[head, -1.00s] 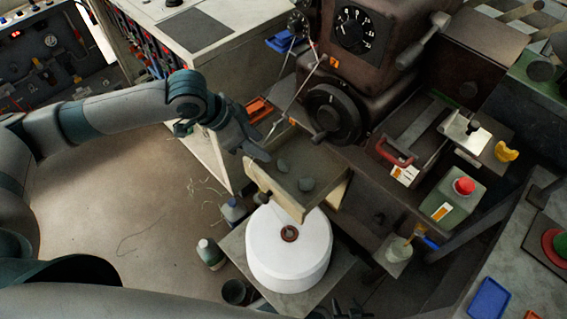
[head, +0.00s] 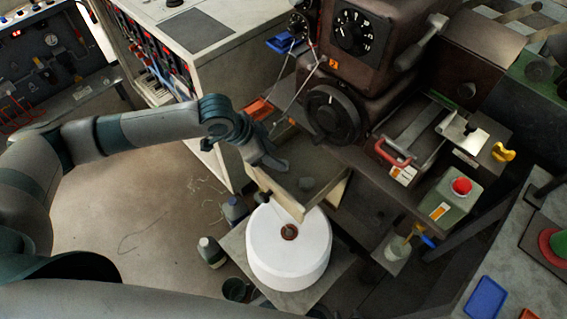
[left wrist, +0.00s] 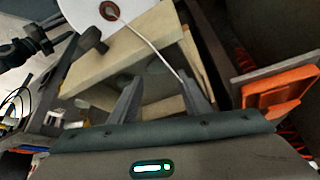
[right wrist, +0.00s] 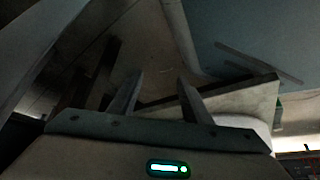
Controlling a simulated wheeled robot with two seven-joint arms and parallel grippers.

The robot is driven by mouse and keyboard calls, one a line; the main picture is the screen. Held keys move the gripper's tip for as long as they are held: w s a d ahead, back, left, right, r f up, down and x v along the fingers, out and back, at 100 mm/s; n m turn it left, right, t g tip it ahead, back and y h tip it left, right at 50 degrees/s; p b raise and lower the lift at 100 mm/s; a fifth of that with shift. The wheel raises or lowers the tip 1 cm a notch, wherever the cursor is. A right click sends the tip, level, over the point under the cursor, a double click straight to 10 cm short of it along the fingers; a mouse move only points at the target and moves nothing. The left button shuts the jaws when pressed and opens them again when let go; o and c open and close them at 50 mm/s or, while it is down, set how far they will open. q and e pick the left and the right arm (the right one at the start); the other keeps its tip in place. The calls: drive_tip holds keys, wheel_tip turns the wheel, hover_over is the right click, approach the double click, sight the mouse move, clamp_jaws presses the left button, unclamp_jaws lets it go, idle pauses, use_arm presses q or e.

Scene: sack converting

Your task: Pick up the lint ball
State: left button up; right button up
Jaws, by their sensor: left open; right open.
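A grey-green lint ball (head: 306,184) lies in the open wooden tray (head: 325,201) at the front of the brown machine. A second ball seen earlier in the tray is now hidden behind my left gripper in the head view. My left gripper (head: 274,161) is open over the tray's left end, to the left of the visible ball. In the left wrist view its open fingers (left wrist: 160,88) point into the tray, where a dark rounded shape (left wrist: 122,80) lies near the left fingertip. My right gripper (right wrist: 160,84) is open and empty in the dim right wrist view.
A white round spool (head: 290,255) stands just in front of the tray. An orange bin (head: 259,108) sits behind my left gripper. The machine's black handwheel (head: 335,115) rises behind the tray. Bottles (head: 211,252) stand on the floor left of the spool.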

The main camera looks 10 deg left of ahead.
use_arm(q)
drive_tip(key=shift+d+f, duration=0.2)
drive_tip(key=shift+f, duration=0.15)
drive_tip(key=p+x, duration=0.1)
drive_tip(key=x, duration=0.3)
drive_tip(key=shift+s+a, duration=0.1)
use_arm(e)
drive_tip(key=shift+g, duration=0.6)
drive_tip(key=s, duration=0.1)
drive_tip(key=s+d+f, duration=0.1)
drive_tip(key=s, duration=0.2)
drive_tip(key=shift+s+d+f, duration=0.2)
drive_tip(key=shift+d+f, duration=0.05)
drive_tip(key=shift+w, duration=0.1)
drive_tip(key=shift+w+r, duration=0.1)
drive_tip(key=shift+w, duration=0.2)
use_arm(q)
drive_tip(key=c, duration=0.9)
